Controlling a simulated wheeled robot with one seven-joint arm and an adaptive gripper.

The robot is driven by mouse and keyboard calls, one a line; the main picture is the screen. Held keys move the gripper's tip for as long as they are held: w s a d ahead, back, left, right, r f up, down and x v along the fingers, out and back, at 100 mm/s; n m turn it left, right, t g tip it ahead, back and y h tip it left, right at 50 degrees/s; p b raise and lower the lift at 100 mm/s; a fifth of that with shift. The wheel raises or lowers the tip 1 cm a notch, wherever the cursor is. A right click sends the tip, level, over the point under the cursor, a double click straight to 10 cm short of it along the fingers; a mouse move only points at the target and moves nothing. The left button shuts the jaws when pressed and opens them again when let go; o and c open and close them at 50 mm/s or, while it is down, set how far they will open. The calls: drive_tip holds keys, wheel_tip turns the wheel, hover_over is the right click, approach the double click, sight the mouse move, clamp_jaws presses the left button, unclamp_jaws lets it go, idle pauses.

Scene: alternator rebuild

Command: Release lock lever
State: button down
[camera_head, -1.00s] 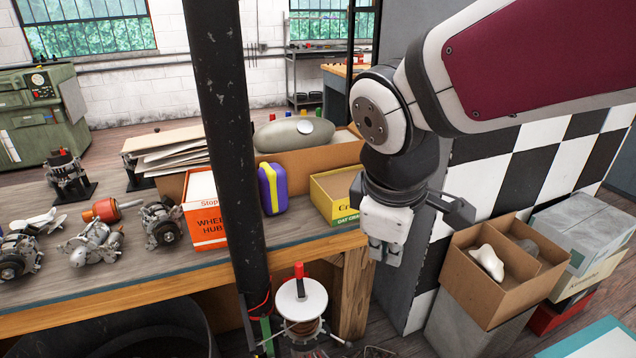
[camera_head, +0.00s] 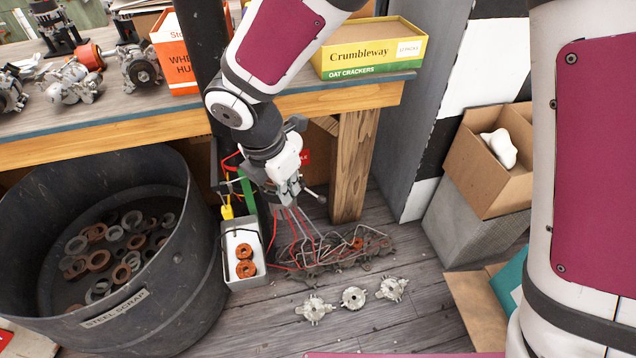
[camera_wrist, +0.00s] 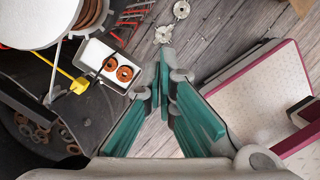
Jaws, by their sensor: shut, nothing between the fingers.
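A yellow handle (camera_wrist: 78,86) sits near a white-topped spool of copper-coloured wire (camera_wrist: 92,14) in the wrist view. Yellow also shows beside the dark post in the head view (camera_head: 227,211). I cannot tell whether it is the lock lever. A thin metal rod with a ball end (camera_head: 320,199) sticks out just right of my gripper. My gripper (camera_head: 284,197) points down in front of the post, hiding most of the spool stand. In the wrist view my gripper's teal-padded fingers (camera_wrist: 167,72) are shut and empty, to the right of the yellow handle.
A white tray (camera_head: 231,282) holds two copper coils. Wire assemblies (camera_head: 335,255) and three metal castings (camera_head: 353,298) lie on the wooden floor. The workbench (camera_head: 110,130) is behind; a box (camera_head: 480,170) stands right.

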sight(313, 194)
drive_tip(key=shift+f, duration=0.2)
drive_tip(key=w+d+f+b, duration=0.3)
drive_tip(key=w+f+b, duration=0.1)
drive_tip(key=f, duration=0.6)
drive_tip(key=shift+w+d+b, duration=0.3)
drive_tip(key=shift+w+d, duration=0.05)
drive_tip(key=shift+w, duration=0.1)
drive_tip(key=shift+d+n+p, duration=0.2)
drive_tip(key=shift+n+p, duration=0.15)
drive_tip(key=shift+n, duration=0.05)
